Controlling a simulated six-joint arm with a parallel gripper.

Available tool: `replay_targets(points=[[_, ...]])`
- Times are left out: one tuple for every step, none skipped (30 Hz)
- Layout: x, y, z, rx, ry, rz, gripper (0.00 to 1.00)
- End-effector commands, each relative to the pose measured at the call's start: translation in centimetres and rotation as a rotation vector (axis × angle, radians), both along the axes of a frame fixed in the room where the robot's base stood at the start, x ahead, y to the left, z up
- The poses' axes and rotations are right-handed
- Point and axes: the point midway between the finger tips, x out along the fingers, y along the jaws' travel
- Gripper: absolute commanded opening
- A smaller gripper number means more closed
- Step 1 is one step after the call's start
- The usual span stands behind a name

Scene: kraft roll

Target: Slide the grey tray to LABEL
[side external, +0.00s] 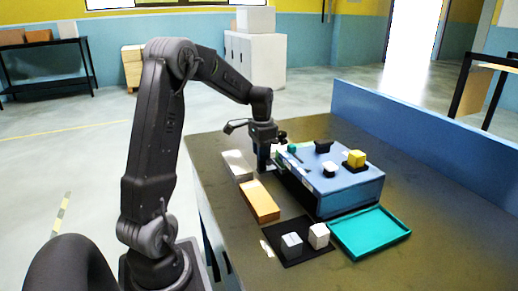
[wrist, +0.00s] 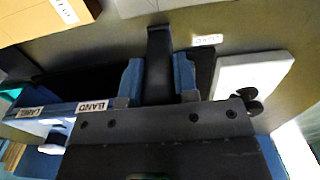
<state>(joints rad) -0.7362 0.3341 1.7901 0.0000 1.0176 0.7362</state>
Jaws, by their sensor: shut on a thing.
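My gripper (side external: 263,163) is low at the far left end of a blue block (side external: 345,195), fingers pointing down. In the wrist view its two blue fingers (wrist: 158,85) close on an upright dark grey bar. I take this bar (wrist: 158,50) as part of the grey tray; the tray's outline is mostly hidden by the gripper. A LABEL tag (wrist: 25,112) is on the blue edge to the left in the wrist view. A BAND tag (wrist: 92,106) is on the same edge, close beside the gripper.
An orange box (side external: 259,203) and a light grey box (side external: 238,163) stand along the table's left side. A black mat (side external: 283,254) holds two pale cubes. A teal tray (side external: 370,232) lies in front of the blue block.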

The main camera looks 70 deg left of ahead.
Motion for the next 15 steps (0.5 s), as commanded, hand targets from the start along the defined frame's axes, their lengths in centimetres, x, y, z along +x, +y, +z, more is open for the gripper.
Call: replay_targets(points=[[0.0,-1.1,0.1,0.0,-0.001,-0.005,0.0],[0.0,-1.8,0.1,0.0,0.0,-0.005,0.0],[0.0,-2.7,0.1,0.001,-0.001,-0.006,0.0],[0.0,-3.4,0.1,0.001,-0.001,-0.006,0.0],[0.0,-4.2,0.1,0.0,-0.001,-0.006,0.0],[0.0,-5.3,0.2,0.001,-0.001,-0.007,0.0],[0.0,-6.1,0.1,0.0,0.0,-0.008,0.0],[0.0,-6.9,0.1,0.001,-0.001,-0.007,0.0],[0.0,-8.0,0.1,0.001,-0.001,-0.008,0.0],[0.0,-8.8,0.1,0.001,-0.001,-0.008,0.0],[0.0,-9.6,0.1,0.001,-0.001,-0.008,0.0],[0.0,-10.6,0.1,0.001,-0.002,-0.009,0.0],[0.0,-11.4,0.1,0.001,-0.001,-0.008,0.0],[0.0,-12.2,0.1,0.0,-0.001,-0.008,0.0],[0.0,-13.1,0.1,0.001,-0.001,-0.008,0.0]])
